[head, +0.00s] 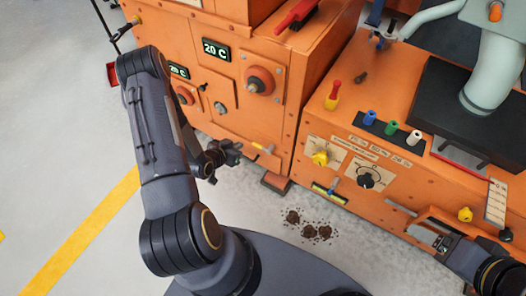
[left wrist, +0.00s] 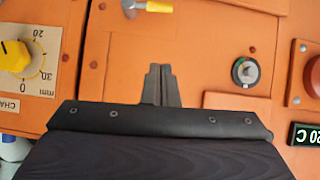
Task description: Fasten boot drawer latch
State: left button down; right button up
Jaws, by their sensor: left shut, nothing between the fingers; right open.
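A small yellow-handled latch (head: 263,148) sits low on the orange machine's front; a yellow handle with a metal end (left wrist: 148,6) also shows at the top of the left wrist view. I cannot tell for certain which belongs to the boot drawer. My left gripper (head: 236,152) is shut and empty, just left of the first latch, apart from it; its closed fingers (left wrist: 161,85) point at the orange panel. My right gripper (head: 432,231) is open at the lower right, before the right-hand unit.
A yellow knob (head: 320,158) and a black dial (head: 368,177) are on the right-hand unit's front. A red round button (head: 260,80) and a grey knob (head: 220,107) are above my left gripper. Dark spilled material (head: 309,226) lies on the floor. Open floor is at left.

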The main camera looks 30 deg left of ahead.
pick_arm(q)
jog(key=shift+d+f, duration=0.25)
jog(key=shift+f, duration=0.15)
jog(key=s+f+b+x, duration=0.1)
jog(key=b+x, duration=0.3)
jog(key=x, duration=0.8)
jog(key=shift+f, duration=0.95)
